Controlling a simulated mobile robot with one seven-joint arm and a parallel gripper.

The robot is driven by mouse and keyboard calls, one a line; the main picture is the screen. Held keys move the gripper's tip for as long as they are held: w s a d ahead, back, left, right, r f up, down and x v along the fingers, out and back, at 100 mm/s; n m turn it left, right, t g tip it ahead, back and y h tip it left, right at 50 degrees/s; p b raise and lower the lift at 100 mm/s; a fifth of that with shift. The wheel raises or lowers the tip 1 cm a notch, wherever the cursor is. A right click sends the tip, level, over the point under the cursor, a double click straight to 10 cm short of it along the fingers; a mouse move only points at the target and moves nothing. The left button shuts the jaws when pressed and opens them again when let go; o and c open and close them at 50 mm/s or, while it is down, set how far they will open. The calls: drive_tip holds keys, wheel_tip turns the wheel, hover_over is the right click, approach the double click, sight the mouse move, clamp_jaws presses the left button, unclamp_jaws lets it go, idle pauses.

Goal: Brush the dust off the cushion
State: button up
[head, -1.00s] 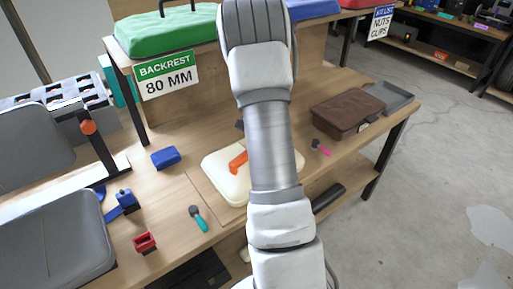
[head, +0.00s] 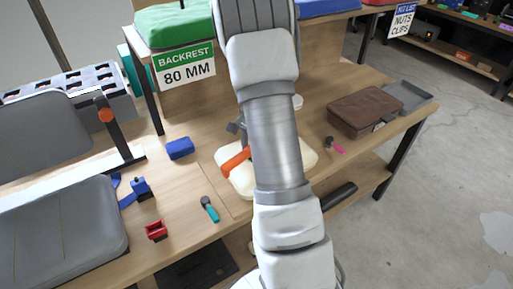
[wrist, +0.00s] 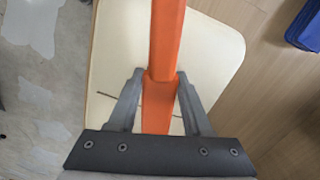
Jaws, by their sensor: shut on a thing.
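The cream cushion (head: 307,160) lies on the wooden bench, partly hidden behind my arm in the head view. In the wrist view the cushion (wrist: 118,50) fills the middle, under my gripper, with short thin dark marks near the fingers. No clear dust can be made out. My gripper (wrist: 160,82) is shut on an orange handle (wrist: 166,40), which I take to be the brush. The orange handle (head: 236,160) also shows over the cushion's left side in the head view. Its bristles are hidden, so I cannot tell whether they touch the cushion.
A blue block (head: 180,149), a teal-handled tool (head: 210,209), a red clip (head: 156,230) and a blue clamp (head: 138,188) lie left of the cushion. A brown case (head: 365,112) and a pink-handled tool (head: 335,146) lie right. A grey seat (head: 65,230) stands at left.

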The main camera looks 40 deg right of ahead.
drive_tip(key=shift+w+a+p, duration=0.15)
drive_tip(key=shift+a+p, duration=0.25)
drive_tip(key=shift+a, duration=2.75)
drive_tip(key=shift+w+a+p, duration=0.15)
drive_tip(key=shift+a+p, duration=0.2)
drive_tip(key=shift+a, duration=2.8)
wheel_tip(320, 180, up, 9)
drive_tip(key=p, duration=0.7)
drive_tip(key=shift+a, duration=0.1)
drive_tip(key=s+a+n, duration=0.1)
drive_tip(key=a+n, duration=0.7)
drive_tip(key=n, duration=0.7)
drive_tip(key=shift+s+a+f+n+h, duration=0.15)
drive_tip(key=shift+a+f+n+h, duration=0.05)
drive_tip(key=shift+f+n+h, duration=0.15)
